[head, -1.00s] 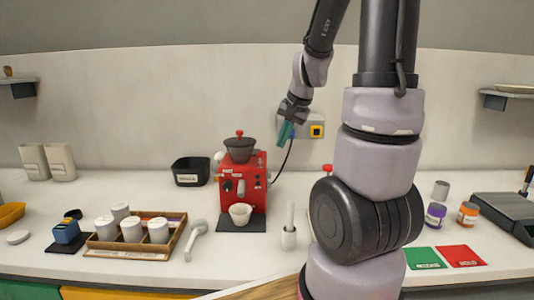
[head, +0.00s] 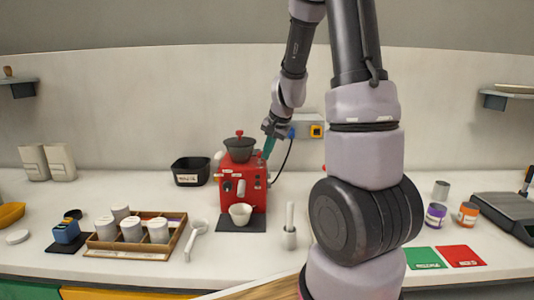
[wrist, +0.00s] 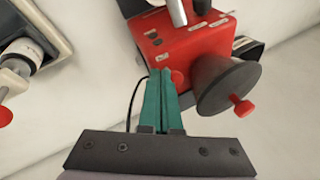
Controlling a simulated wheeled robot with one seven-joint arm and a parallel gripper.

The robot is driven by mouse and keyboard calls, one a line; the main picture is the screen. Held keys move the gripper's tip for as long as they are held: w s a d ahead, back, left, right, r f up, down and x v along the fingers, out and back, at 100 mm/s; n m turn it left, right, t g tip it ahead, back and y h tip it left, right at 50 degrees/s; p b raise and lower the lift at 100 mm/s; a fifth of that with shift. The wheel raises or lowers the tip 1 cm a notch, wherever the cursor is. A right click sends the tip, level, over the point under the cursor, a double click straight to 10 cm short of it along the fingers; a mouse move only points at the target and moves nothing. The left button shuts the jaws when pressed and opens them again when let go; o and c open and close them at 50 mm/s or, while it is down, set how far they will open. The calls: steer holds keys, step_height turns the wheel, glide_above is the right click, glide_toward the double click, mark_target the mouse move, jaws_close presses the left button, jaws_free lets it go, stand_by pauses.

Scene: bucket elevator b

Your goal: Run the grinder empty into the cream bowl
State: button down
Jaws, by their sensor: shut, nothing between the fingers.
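The red grinder (head: 243,183) stands at mid-counter with a dark hopper (head: 239,152) and a red knob on its lid. The cream bowl (head: 240,214) sits in front of it, under the spout; I cannot see its contents. My gripper (head: 267,154) is at the grinder's upper right side, teal fingers pointing down. In the wrist view the shut, empty fingers (wrist: 162,75) end close to the grinder's red body (wrist: 180,45), near a round red button (wrist: 177,77). I cannot tell whether they touch it. The hopper (wrist: 228,86) is right of the fingers there.
A black cord (head: 282,162) runs from the grinder to a wall socket (head: 316,131). A black bin (head: 191,171) stands left of the grinder. A wooden tray (head: 97,244) of white cups and a white scoop (head: 196,237) lie front left.

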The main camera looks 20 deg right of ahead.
steer(key=shift+w+d+r+g+y, duration=0.25)
steer(key=shift+w+g, duration=0.2)
steer(key=shift+g, duration=0.25)
steer(key=w+g, duration=0.1)
steer(key=w+g+y, duration=0.1)
steer(key=w+d+g, duration=0.1)
steer(key=shift+r+m+g+y, duration=0.35)
steer(key=shift+m+g, duration=0.05)
stand_by(0.4)
steer(key=shift+r, duration=0.2)
steer(key=shift+d+r, duration=0.1)
steer(key=shift+r, duration=0.55)
